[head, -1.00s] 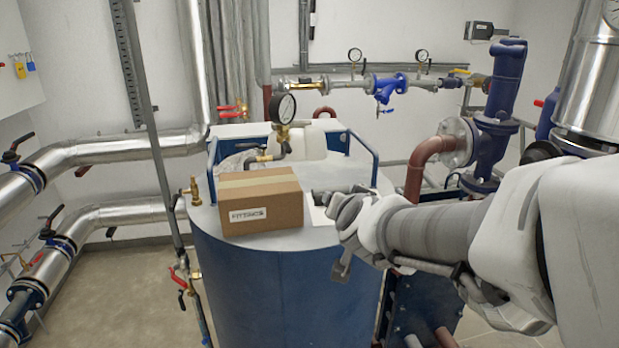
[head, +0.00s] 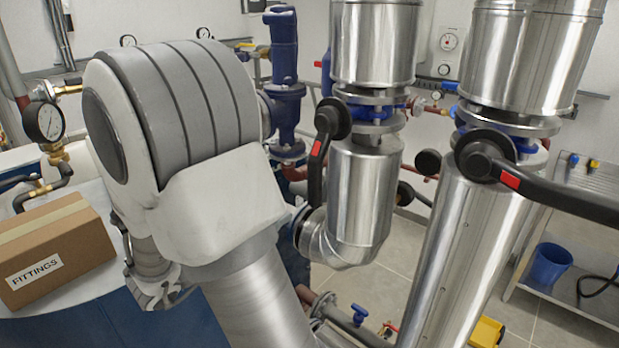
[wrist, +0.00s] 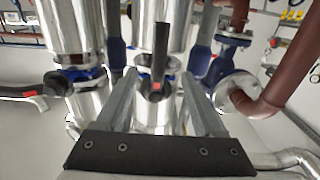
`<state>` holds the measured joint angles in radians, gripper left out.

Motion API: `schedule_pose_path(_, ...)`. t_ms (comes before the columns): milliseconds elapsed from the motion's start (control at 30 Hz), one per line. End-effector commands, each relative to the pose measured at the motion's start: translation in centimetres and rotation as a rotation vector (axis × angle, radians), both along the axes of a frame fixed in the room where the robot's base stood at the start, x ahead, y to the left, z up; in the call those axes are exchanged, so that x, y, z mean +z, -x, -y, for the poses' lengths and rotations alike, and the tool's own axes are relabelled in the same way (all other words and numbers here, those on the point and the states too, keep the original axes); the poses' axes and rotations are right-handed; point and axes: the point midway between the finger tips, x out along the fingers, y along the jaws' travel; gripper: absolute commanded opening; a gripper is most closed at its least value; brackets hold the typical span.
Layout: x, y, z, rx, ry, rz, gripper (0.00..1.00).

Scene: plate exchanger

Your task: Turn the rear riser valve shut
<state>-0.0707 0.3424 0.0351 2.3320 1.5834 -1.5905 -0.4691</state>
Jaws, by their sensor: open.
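The rear riser (head: 360,180) is a shiny metal-clad pipe with a blue-bodied valve. Its black lever (head: 316,165), with a red mark, slants steeply down from its hub in the head view. In the wrist view the rear riser's lever (wrist: 161,45) stands upright in the picture near the middle, red mark below. My gripper (wrist: 158,76) is open and empty; its two fingers appear either side of that lever's line, apart from it as far as I can tell. In the head view my arm hides the fingers.
The front riser (head: 465,240) stands to the right, its black lever (head: 560,197) reaching right across the picture. A fittings box (head: 55,250) sits on the blue tank at left. A brown-red pipe (wrist: 275,100) bends at right in the wrist view. A shelf with a blue bucket (head: 551,264) stands far right.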

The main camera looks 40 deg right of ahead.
Motion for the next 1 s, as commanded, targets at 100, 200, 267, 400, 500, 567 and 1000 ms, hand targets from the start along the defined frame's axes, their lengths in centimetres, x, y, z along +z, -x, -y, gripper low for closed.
schedule_pose_path(100,0.2,0.0,1.4,-0.005,0.002,0.0,0.7)
schedule_pose_path(200,0.2,-0.1,3.2,-0.007,0.002,-0.001,0.7)
schedule_pose_path(267,0.2,-0.2,4.5,-0.006,0.001,0.0,0.7)
schedule_pose_path(400,0.2,-0.5,7.6,-0.006,0.001,0.0,0.7)
schedule_pose_path(500,0.3,-0.7,9.8,-0.005,0.001,0.001,0.7)
schedule_pose_path(567,0.2,-0.8,11.1,-0.005,0.0,0.0,0.7)
schedule_pose_path(1000,0.1,-1.4,16.9,0.0,0.0,0.002,0.7)
